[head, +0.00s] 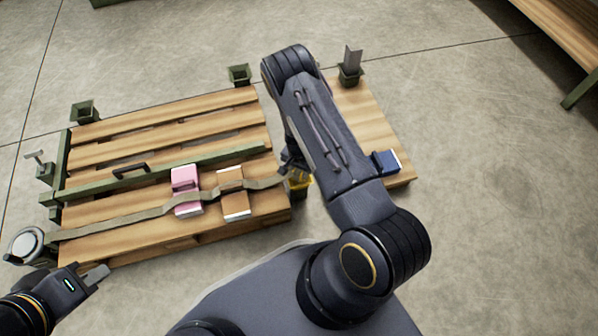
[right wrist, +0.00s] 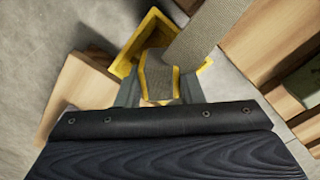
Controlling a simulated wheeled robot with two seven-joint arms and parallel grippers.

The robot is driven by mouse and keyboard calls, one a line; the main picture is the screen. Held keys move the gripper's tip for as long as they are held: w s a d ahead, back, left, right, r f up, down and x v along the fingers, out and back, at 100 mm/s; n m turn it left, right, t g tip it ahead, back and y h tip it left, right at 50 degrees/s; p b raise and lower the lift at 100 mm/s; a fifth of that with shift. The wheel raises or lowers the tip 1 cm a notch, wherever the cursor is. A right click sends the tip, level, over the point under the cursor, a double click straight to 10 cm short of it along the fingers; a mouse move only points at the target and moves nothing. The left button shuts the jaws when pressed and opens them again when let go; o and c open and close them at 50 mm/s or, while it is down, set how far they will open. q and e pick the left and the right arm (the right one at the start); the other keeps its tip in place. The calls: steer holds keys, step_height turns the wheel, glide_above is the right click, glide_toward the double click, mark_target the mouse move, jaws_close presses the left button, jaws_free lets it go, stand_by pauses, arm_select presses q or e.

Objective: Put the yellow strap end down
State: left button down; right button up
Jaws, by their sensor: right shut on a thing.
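My right gripper (right wrist: 160,92) is shut on the yellow strap end (right wrist: 158,74), a grey-tan piece with yellow edges, seen in the right wrist view. The webbing strap (right wrist: 208,35) runs up and away from it. A yellow square holder (right wrist: 127,62) lies just behind and below the strap end; whether they touch I cannot tell. The holder also shows in the head view (head: 301,190) by the pallet's right end. There the strap (head: 120,219) runs from a round reel (head: 25,243) across the pallet to my right gripper (head: 291,168). My left gripper (head: 97,274) is low at left, away from the strap end.
A pink item (head: 186,178) and a brown item (head: 231,181) lie under or against the strap. A blue item (head: 385,162) lies on the right-hand boards. A bench (head: 565,35) stands at top right.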

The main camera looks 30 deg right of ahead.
steer(key=shift+r, duration=0.1)
steer(key=shift+f+b, duration=0.3)
steer(key=shift+f, duration=0.05)
steer(key=o, duration=1)
steer(key=shift+r, duration=0.1)
steer(key=shift+r, duration=0.1)
